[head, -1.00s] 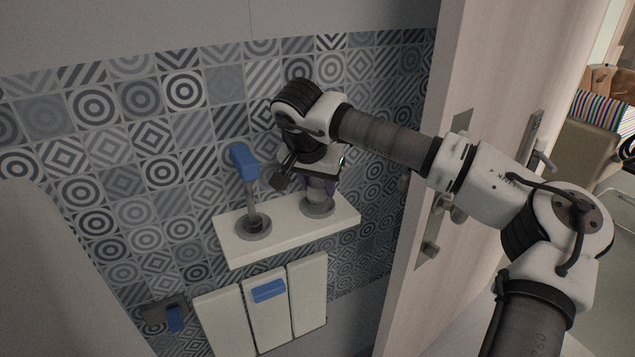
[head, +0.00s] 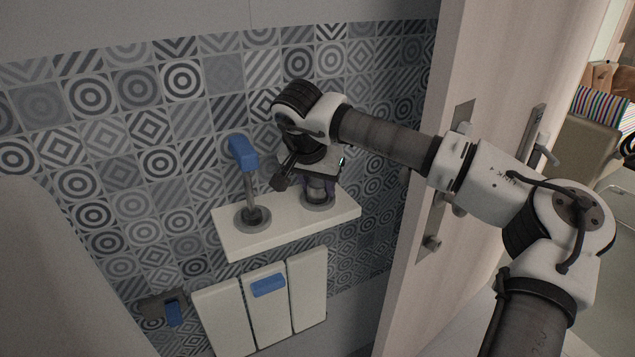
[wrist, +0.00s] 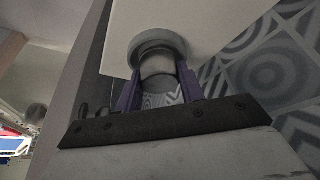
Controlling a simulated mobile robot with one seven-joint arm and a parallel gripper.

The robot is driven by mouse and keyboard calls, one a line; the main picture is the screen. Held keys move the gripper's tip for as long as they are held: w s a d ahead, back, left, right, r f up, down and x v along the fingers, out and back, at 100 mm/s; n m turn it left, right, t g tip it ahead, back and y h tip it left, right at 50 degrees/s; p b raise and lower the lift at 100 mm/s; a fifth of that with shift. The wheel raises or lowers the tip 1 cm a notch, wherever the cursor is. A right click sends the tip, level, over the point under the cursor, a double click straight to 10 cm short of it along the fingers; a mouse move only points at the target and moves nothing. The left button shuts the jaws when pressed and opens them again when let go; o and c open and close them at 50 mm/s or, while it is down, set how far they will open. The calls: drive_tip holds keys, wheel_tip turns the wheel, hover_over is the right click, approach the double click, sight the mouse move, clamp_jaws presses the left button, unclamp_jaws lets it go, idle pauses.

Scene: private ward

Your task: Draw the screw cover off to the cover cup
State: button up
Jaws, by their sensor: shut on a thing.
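My gripper (head: 318,180) is at the right end of a white wall shelf (head: 283,228). Its purple fingers stand on either side of a short pale grey cylinder, seemingly the screw cover (head: 316,190), and are shut on it. In the wrist view the fingers (wrist: 158,85) flank the cylinder (wrist: 158,66), whose far end meets a round grey collar (wrist: 150,43) on the shelf. I cannot tell whether it is seated in or clear of the collar. A grey post with a blue head (head: 243,152) stands in a second round grey base (head: 252,218) at the shelf's left. I cannot identify the cover cup.
Three white panels (head: 225,318) hang below the shelf, the middle one with a blue tab (head: 268,285). A dark bracket with a blue piece (head: 174,313) is at lower left. A patterned tile wall (head: 150,150) is behind. A door (head: 470,90) with handles stands close at right.

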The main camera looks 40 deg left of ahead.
drive_tip(key=shift+f, duration=0.1)
drive_tip(key=shift+f, duration=0.1)
drive_tip(key=o, duration=1.3)
drive_tip(key=shift+c, duration=0.2)
drive_tip(key=w+p+v, duration=0.1)
drive_tip(key=p+v, duration=0.1)
drive_tip(key=v, duration=1.5)
drive_tip(key=shift+w+a+r, duration=0.15)
drive_tip(key=shift+w+r, duration=0.05)
drive_tip(key=shift+r, duration=0.35)
